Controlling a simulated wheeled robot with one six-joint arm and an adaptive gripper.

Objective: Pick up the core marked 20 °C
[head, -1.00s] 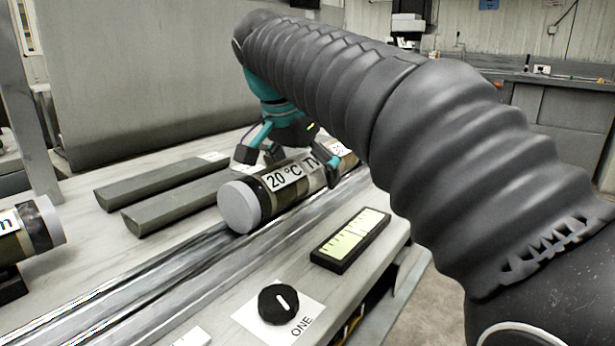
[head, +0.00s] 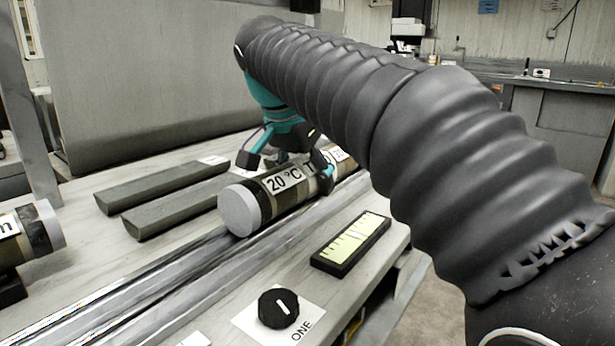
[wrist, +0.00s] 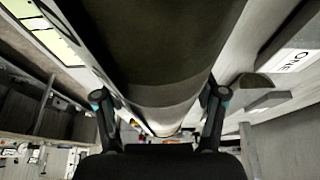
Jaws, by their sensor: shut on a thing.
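The core marked 20 °C (head: 262,200) is a dark cylinder with a pale grey end cap and white labels. It lies along the metal rails (head: 140,283) on the bench. My gripper (head: 300,178) is shut on it from above, around its middle, with a finger on either side. In the wrist view the core (wrist: 155,55) fills the middle, between the two fingers of my gripper (wrist: 160,110). My arm hides part of the core's far end.
Two dark half-round bars (head: 165,183) lie behind the core. Another labelled core (head: 38,230) is at the left edge. A black-framed gauge (head: 350,240) and a black knob (head: 278,308) on a plate reading ONE are in front. A grey panel (head: 150,80) stands behind the bench.

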